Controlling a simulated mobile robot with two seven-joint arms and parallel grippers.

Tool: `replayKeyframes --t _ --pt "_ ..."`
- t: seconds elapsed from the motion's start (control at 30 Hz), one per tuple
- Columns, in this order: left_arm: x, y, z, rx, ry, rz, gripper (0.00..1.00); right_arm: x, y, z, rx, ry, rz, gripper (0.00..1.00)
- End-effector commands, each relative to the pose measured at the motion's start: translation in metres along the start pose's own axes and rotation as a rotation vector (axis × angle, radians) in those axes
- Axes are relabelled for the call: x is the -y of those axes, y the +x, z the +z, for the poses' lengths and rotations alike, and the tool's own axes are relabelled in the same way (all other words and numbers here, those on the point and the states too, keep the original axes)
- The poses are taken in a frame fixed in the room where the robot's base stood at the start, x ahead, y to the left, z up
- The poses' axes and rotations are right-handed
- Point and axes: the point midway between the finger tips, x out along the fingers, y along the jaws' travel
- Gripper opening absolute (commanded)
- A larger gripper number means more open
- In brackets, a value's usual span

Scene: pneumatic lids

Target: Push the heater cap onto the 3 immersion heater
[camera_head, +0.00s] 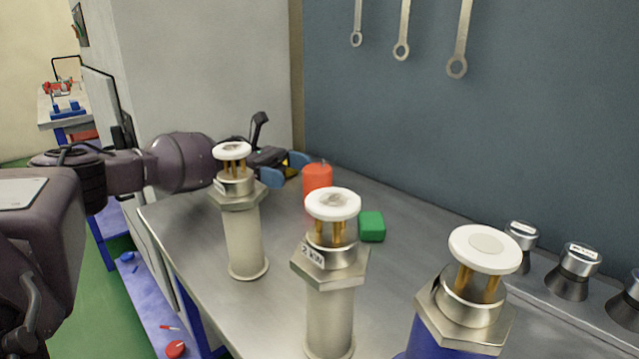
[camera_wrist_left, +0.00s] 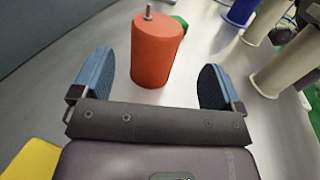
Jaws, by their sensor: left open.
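Three immersion heaters stand upright on the metal bench in the head view: a left one (camera_head: 243,238), a middle one (camera_head: 330,310) labelled "2 kW", and a right one (camera_head: 465,315) with a blue body. Each has a hex collar and brass pins under a white disc. Several silver knob-like pieces, such as this one (camera_head: 573,268), sit at the right; I cannot tell whether they are heater caps. My left gripper (camera_head: 285,168) is open behind the left heater. In the left wrist view its blue fingers (camera_wrist_left: 155,88) are spread and empty, with a red cylinder (camera_wrist_left: 157,50) just ahead, between their lines.
The red cylinder also shows in the head view (camera_head: 318,177), close to a green block (camera_head: 371,227). Spanners (camera_head: 402,35) hang on the wall. The heaters form a row near the bench's front edge. Bare bench (camera_head: 425,225) lies between the green block and the silver pieces.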

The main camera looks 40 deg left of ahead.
Motion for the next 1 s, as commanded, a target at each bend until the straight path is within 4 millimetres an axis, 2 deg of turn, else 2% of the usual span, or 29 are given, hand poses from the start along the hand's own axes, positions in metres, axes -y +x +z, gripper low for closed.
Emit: replayKeyframes --t 0.1,0.27,0.47,0.63,0.8,0.97,1.0 --pt "0.0 0.012 -0.002 -0.001 -0.003 -0.001 0.92 0.0 0.0 0.001 0.002 0.0 0.0 0.76" --pt "0.0 0.019 -0.001 -0.002 -0.004 -0.001 0.92 0.0 0.0 0.002 0.005 0.0 -0.001 0.76" --pt "-0.003 0.044 0.006 -0.002 -0.007 -0.003 0.92 0.002 0.002 0.008 0.016 -0.006 -0.004 0.76" --pt "-0.003 0.063 0.007 -0.001 -0.008 -0.001 0.92 0.002 0.003 0.003 0.002 -0.013 -0.004 0.76" --pt "-0.003 0.068 0.009 0.0 -0.006 0.001 0.92 0.002 0.004 -0.005 -0.017 -0.015 -0.003 0.76" --pt "-0.003 0.068 0.009 0.0 -0.005 0.001 0.92 0.002 0.004 -0.005 -0.016 -0.016 -0.003 0.76" --pt "-0.003 0.068 0.009 0.0 -0.005 0.001 0.86 0.002 0.004 -0.004 -0.015 -0.016 -0.003 0.76"
